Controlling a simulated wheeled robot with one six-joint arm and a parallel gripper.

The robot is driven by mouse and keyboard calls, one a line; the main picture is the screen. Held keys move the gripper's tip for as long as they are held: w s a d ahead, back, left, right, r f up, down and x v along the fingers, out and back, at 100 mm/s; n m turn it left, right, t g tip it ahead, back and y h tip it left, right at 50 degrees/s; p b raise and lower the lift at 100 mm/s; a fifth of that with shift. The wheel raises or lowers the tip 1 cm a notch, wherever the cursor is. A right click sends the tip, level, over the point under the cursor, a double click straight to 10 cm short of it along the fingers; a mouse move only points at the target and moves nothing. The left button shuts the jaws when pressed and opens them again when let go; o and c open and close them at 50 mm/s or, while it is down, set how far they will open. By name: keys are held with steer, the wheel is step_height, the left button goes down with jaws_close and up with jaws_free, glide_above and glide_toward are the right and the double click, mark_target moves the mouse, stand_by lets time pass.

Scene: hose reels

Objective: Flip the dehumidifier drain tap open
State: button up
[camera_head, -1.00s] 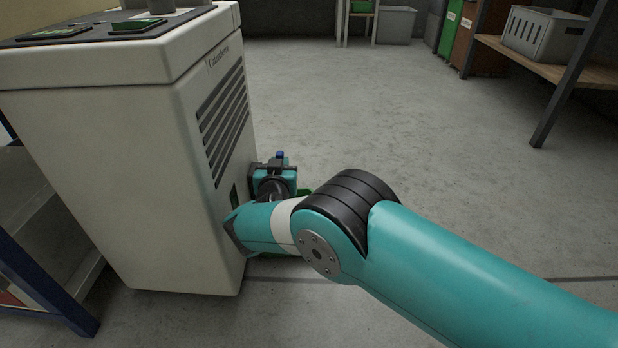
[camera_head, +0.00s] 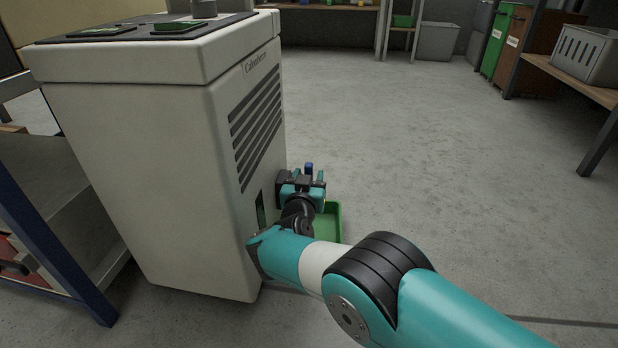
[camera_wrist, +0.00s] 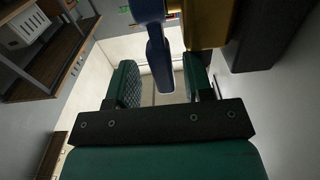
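The white dehumidifier (camera_head: 150,170) stands at the left in the head view. Its drain tap shows in the wrist view, with a brass body (camera_wrist: 207,25) and a blue lever (camera_wrist: 157,62). The lever's tip also shows as a small blue spot in the head view (camera_head: 309,168). My gripper (camera_head: 308,180) is low beside the dehumidifier's right side. In the wrist view my gripper (camera_wrist: 163,85) is open, its two green-padded fingers apart. The blue lever reaches between them, nearer the right finger; I cannot tell if it touches. The brass body is beyond the right finger.
A green tray (camera_head: 331,222) lies on the floor under and beside my gripper. A blue-framed shelf (camera_head: 50,250) stands close at the left. A shelf with a grey basket (camera_head: 588,55) is at the far right. The middle floor is clear.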

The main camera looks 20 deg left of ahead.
steer(key=shift+s+a, duration=0.1)
steer(key=shift+s, duration=0.05)
steer(key=s+d+p, duration=0.2)
steer(key=s+p, duration=0.9)
steer(key=s, duration=0.6)
steer(key=shift+d+f, duration=0.15)
steer(key=shift+d, duration=0.2)
